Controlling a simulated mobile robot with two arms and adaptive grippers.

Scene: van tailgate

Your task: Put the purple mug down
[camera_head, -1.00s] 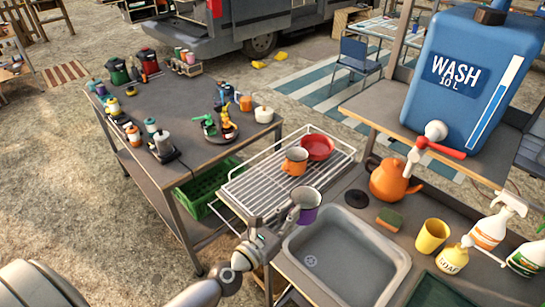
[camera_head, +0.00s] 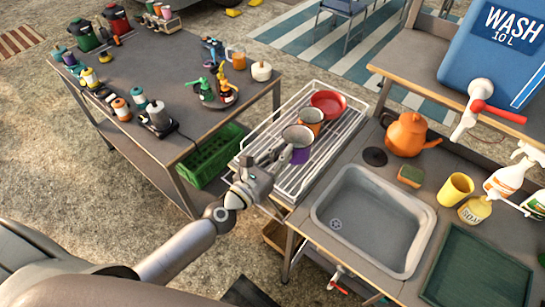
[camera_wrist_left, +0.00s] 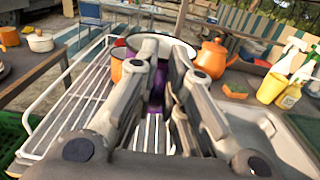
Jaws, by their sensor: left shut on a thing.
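My left gripper (camera_head: 279,158) is shut on the purple mug (camera_head: 299,156), over the white wire dish rack (camera_head: 331,165). The mug has a pale inside and is mostly upright; the fingers hide part of it. In the left wrist view the purple mug (camera_wrist_left: 157,88) shows between the fingers (camera_wrist_left: 160,62), with rack bars below. I cannot tell whether its base touches the bars. An orange mug (camera_head: 311,119) stands just behind it, and a red bowl (camera_head: 328,102) is at the rack's far end. My right gripper is not in view.
The sink (camera_head: 372,220) is right of the rack. An orange kettle (camera_head: 406,134), sponge (camera_head: 411,176), yellow cup (camera_head: 456,188) and soap bottle (camera_head: 475,210) stand beyond it. A grey table (camera_head: 170,85) with cups and bottles is at left, a green crate (camera_head: 211,156) below.

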